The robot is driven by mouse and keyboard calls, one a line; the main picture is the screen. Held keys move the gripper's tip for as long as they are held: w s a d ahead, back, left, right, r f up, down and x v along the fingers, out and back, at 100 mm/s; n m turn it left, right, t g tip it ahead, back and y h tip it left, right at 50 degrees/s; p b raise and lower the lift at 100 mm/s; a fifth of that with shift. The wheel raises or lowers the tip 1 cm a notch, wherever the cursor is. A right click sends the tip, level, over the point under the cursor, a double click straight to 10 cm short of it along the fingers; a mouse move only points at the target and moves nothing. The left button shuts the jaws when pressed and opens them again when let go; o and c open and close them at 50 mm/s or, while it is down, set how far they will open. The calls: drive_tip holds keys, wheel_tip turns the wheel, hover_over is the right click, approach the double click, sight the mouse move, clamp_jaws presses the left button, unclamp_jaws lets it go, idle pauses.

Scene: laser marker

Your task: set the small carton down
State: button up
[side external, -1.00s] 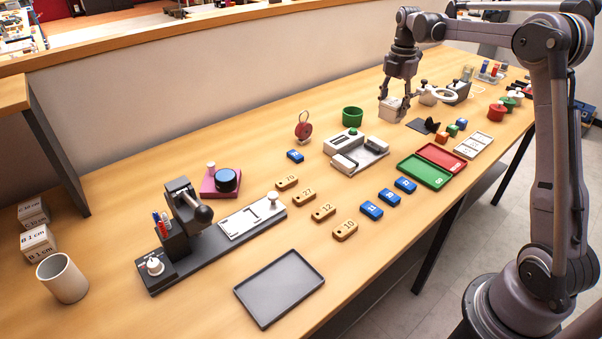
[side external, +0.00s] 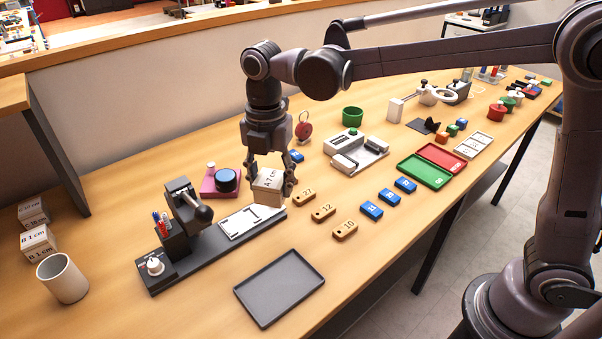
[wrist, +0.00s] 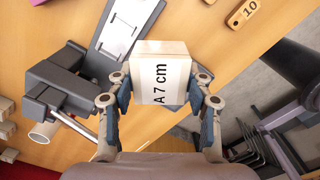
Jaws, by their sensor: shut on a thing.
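The small carton (side external: 267,187) is a white box marked "A 7 cm". My gripper (side external: 270,180) is shut on it, with a finger on each side.
The laser marker (side external: 185,225) with its white plate stands left of the carton. An empty grey tray (side external: 280,288) lies in front. Numbered tan tags (side external: 323,212) lie to the right. White cartons (side external: 38,242) and a cup (side external: 62,278) stand at far left. Bare table lies around the tray.

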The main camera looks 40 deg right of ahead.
drive_tip(key=s+a+f, duration=0.2)
drive_tip(key=s+a, duration=0.2)
drive_tip(key=a, duration=0.3)
drive_tip(key=s+a+f+n, duration=0.1)
drive_tip(key=s+a+f, duration=0.1)
drive_tip(key=s+a, duration=0.3)
drive_tip(key=s+a+f+n, duration=0.1)
drive_tip(key=s+a+f, duration=0.2)
drive_tip(key=a, duration=0.5)
drive_tip(key=shift+s+a, duration=0.3)
drive_tip(key=shift+s, duration=0.5)
drive_tip(key=shift+s+a+f, duration=0.15)
drive_tip(key=shift+a+f, duration=0.15)
drive_tip(key=shift+f, duration=1.9)
drive_tip(key=o, duration=1.2)
drive_tip(key=shift+f, duration=0.1)
